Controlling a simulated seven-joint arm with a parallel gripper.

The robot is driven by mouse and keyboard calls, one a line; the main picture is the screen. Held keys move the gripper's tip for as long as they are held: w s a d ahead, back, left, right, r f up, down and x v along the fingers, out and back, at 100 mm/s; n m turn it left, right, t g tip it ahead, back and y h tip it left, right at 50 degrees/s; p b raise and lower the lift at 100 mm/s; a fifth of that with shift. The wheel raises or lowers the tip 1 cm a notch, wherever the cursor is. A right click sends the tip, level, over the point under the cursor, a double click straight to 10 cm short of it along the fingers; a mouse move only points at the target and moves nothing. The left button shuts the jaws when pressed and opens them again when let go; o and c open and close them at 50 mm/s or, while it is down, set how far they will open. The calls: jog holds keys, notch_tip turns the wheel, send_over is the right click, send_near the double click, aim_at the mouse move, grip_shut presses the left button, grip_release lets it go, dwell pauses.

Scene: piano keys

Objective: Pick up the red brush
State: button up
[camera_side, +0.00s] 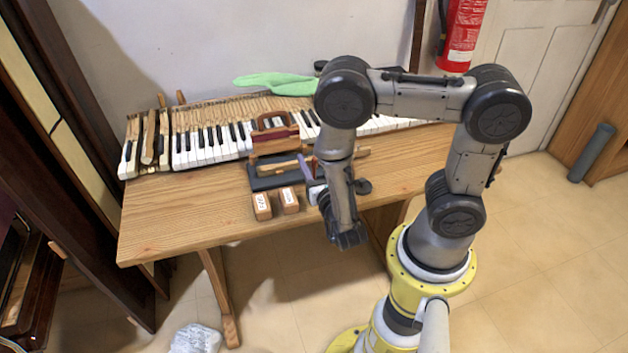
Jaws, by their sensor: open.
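A dark red piece with wooden parts (273,139) stands at the front edge of the keys, left of my arm. It is the only red item on the table, but I cannot tell for sure that it is the red brush.
Two small labelled wooden blocks (289,199) stand close left of my gripper. A dark tray (262,184) with a wooden-handled tool lies behind them. Piano keys (205,148) run along the back, with a green cloth (280,84) behind. The table's front left (180,215) is clear.

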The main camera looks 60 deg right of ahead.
jog(key=shift+x, duration=1.6)
jog(key=shift+s, duration=0.1)
grip_shut()
